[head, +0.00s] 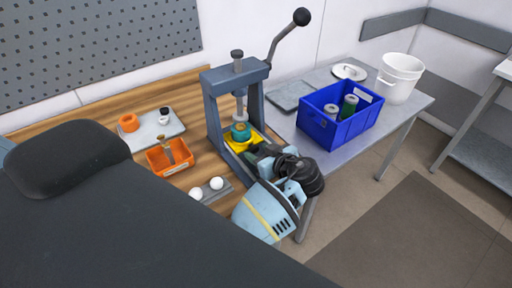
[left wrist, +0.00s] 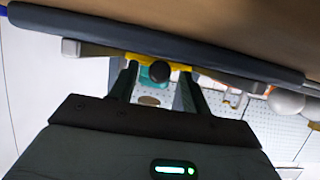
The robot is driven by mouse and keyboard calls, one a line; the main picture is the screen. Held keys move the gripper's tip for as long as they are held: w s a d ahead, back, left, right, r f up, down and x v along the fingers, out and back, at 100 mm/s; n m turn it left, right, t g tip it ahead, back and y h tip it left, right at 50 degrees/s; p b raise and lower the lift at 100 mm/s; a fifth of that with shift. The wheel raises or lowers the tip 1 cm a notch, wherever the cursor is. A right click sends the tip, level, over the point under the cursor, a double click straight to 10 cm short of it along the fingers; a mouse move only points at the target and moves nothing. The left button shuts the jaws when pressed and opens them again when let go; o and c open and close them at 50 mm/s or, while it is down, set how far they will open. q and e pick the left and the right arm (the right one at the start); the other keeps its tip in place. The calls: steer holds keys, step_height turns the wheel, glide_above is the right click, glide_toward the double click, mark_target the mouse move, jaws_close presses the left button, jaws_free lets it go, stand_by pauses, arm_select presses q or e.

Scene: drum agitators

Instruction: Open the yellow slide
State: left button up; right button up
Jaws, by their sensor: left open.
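The yellow slide (head: 234,147) sits low in the blue-grey press frame (head: 213,103), with a teal and orange round part (head: 240,131) on it. In the left wrist view the yellow slide (left wrist: 118,62) is a strip under the dark press base, and a black round knob (left wrist: 160,72) stands at its front. My left gripper (head: 259,155) is at the front right of the press, close to the slide. In the left wrist view its open fingers (left wrist: 157,86) are on either side of the knob, with gaps showing. Its fingertips are partly hidden in the head view. My right gripper is not in view.
An orange bin (head: 158,170) and a grey tray (head: 165,140) lie left of the press. White balls (head: 217,184) sit in a holder in front. A blue crate (head: 322,134) and white bucket (head: 398,80) stand right. The press lever (head: 280,40) is raised.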

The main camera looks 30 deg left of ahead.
arm_select(q)
steer(key=shift+w+a+f, duration=0.1)
steer(key=shift+a, duration=0.1)
stand_by(0.3)
jaws_close()
